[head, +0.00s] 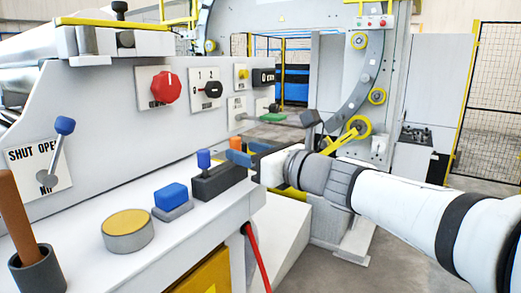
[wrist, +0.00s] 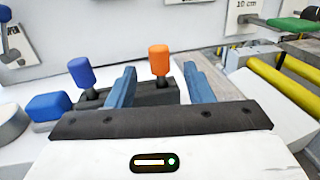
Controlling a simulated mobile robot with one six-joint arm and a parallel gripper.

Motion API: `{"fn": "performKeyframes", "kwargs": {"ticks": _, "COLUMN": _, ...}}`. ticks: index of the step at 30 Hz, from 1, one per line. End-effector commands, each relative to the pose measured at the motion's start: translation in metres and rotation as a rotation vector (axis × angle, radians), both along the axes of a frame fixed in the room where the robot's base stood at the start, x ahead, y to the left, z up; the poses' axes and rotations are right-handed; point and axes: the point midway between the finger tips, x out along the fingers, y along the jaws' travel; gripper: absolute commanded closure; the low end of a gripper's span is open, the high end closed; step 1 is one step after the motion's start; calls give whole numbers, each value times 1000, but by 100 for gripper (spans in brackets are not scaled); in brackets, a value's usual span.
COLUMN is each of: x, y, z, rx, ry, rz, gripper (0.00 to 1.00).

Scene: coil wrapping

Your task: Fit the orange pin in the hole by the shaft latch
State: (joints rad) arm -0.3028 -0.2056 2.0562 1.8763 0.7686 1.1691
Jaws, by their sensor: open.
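The orange pin (wrist: 159,60) stands upright in a dark block (wrist: 155,93), seen between my fingers in the wrist view.
A blue button (head: 170,196) and a yellow-topped round knob (head: 127,229) lie along the white ledge. A brown handle (head: 18,215) stands at left. Panel switches include a red knob (head: 166,87). A green-handled lever (head: 281,118) juts out beyond my gripper.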

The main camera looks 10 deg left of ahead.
Motion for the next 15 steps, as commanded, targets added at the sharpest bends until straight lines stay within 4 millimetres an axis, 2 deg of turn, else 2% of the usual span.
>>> {"fn": "performKeyframes", "kwargs": {"ticks": 9, "x": 23, "y": 38, "z": 4, "rx": -3, "ry": 1, "rz": 1, "gripper": 53}}
{"fn": "performKeyframes", "kwargs": {"ticks": 15, "x": 30, "y": 49, "z": 3, "rx": -4, "ry": -2, "rz": -2, "gripper": 53}}
